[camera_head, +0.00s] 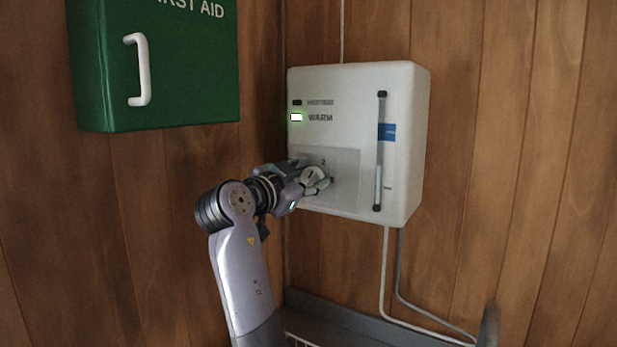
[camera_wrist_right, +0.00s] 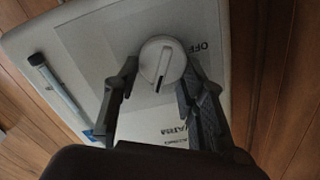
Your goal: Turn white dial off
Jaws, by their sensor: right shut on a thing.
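The white dial (camera_head: 313,173) is a round knob on a grey panel at the lower left of a white wall heater unit (camera_head: 405,130). My right gripper (camera_head: 318,184) is at the dial. In the right wrist view the dial (camera_wrist_right: 162,62) sits between the two fingers of the gripper (camera_wrist_right: 158,78), which are shut on its sides. A dark pointer line on the dial runs toward the bottom of that view. The word OFF is printed beside the dial, to its right in the wrist view. My left gripper is not in view.
The lamp (camera_head: 296,117) beside WARM glows; the lamp (camera_head: 297,102) above it is dark. A vertical gauge (camera_head: 380,160) with a blue label is on the unit's right. A green first aid box (camera_head: 185,70) hangs at the upper left. Pipes (camera_head: 386,270) run down below the unit.

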